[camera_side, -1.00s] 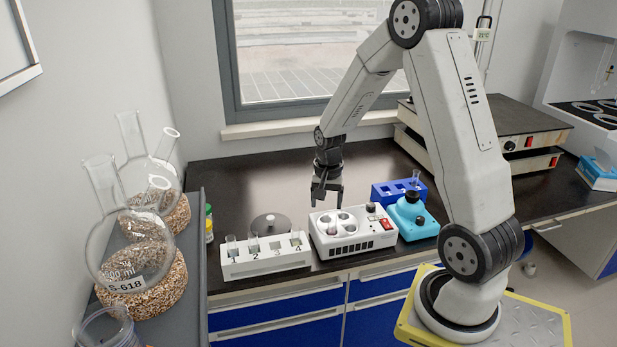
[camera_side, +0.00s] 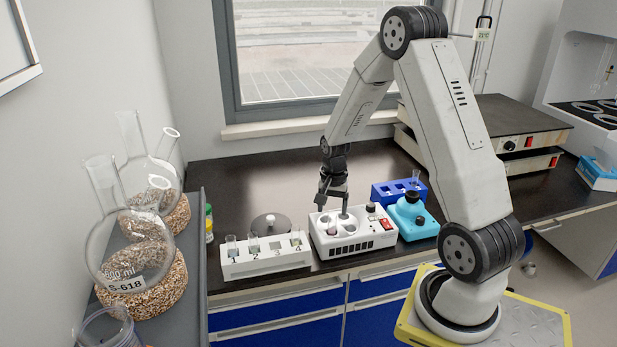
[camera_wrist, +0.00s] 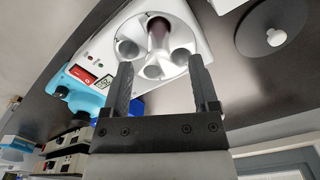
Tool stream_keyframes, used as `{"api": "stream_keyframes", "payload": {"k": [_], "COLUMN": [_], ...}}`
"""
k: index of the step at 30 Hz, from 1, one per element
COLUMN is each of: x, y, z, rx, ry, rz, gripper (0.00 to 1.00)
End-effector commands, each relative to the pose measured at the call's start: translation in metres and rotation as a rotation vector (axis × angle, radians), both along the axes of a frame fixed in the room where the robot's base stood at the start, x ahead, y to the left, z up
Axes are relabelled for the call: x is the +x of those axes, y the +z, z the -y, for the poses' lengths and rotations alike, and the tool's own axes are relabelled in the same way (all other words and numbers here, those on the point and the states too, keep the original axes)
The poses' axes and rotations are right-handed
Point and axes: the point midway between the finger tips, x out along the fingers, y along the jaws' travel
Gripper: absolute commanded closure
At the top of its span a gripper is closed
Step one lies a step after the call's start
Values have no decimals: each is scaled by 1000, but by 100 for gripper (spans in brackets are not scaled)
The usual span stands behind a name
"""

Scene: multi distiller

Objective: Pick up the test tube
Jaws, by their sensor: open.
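In the wrist view the white device (camera_wrist: 190,14) has several wells in a round rotor. My gripper (camera_side: 332,205) is open and points down over the device's wells. In the wrist view my gripper's two fingers (camera_wrist: 160,72) spread on either side of the wells, with the tube between and beyond their tips. Nothing is between the fingers.
A white numbered rack (camera_side: 265,262) with small glass tubes stands left of the device. A grey round plate with a knob (camera_side: 270,224) lies behind it. A blue rack (camera_side: 385,190) and a turquoise device (camera_side: 413,222) stand to the right. Large flasks (camera_side: 125,250) are at far left.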

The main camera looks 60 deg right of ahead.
Motion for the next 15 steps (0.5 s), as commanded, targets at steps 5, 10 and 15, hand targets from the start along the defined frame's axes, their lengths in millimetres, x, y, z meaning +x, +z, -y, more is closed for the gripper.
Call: {"api": "stream_keyframes", "payload": {"k": [5,10,15], "x": [-1,-1,-1], "y": [-8,-24,-41], "z": [0,2,2], "rx": [1,2,1], "ry": [0,0,0], "rz": [-2,-3,-2], "gripper": [23,23,23]}}
